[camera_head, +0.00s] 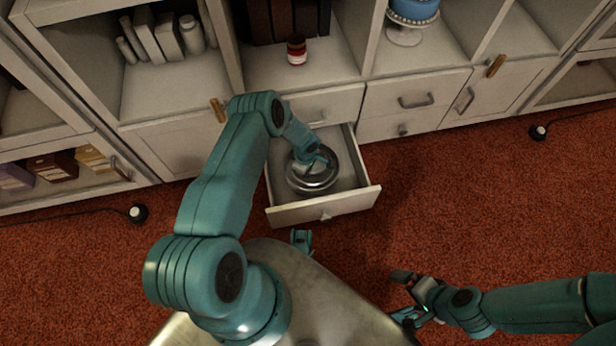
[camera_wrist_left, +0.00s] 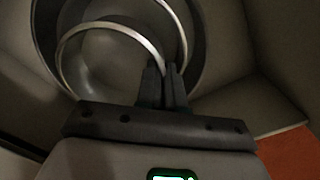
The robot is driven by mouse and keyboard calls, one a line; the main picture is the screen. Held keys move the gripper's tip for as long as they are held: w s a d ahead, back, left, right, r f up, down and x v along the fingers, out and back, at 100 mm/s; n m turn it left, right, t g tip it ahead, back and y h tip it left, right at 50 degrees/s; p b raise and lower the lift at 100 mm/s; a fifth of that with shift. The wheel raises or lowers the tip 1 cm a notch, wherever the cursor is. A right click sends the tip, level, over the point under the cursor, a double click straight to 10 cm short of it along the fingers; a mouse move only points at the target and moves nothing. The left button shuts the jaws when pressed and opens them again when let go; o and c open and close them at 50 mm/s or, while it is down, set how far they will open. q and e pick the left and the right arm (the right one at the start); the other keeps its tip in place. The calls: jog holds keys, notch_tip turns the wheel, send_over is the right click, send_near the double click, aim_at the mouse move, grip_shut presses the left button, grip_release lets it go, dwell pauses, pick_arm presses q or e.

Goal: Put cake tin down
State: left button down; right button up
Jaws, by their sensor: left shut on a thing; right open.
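The cake tin (camera_head: 314,182) is a round, shiny metal tin inside the open drawer (camera_head: 327,212) of the white cabinet. My left gripper (camera_head: 312,160) reaches down into the drawer and is shut on the tin. In the left wrist view the closed fingers (camera_wrist_left: 166,88) meet at the tin's thin metal rim (camera_wrist_left: 108,30), with the drawer's walls around it. I cannot tell whether the tin's base touches the drawer floor. My right gripper (camera_head: 404,296) is open and empty, low at the right, apart from the drawer.
Above the drawer, shelves hold books, a small red jar (camera_head: 297,51) and a blue cake on a white stand (camera_head: 405,32). Closed drawers and doors flank the open drawer. Red carpet (camera_head: 480,200) lies clear to the right. Black round objects (camera_head: 138,213) with cables lie on it.

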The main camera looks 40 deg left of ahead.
pick_arm(q)
jog(key=shift+f+b, duration=1.05)
jog(key=shift+f, duration=0.95)
jog(key=shift+f, duration=0.35)
jog(key=c, duration=1.3)
grip_release()
jog(key=shift+o, duration=0.2)
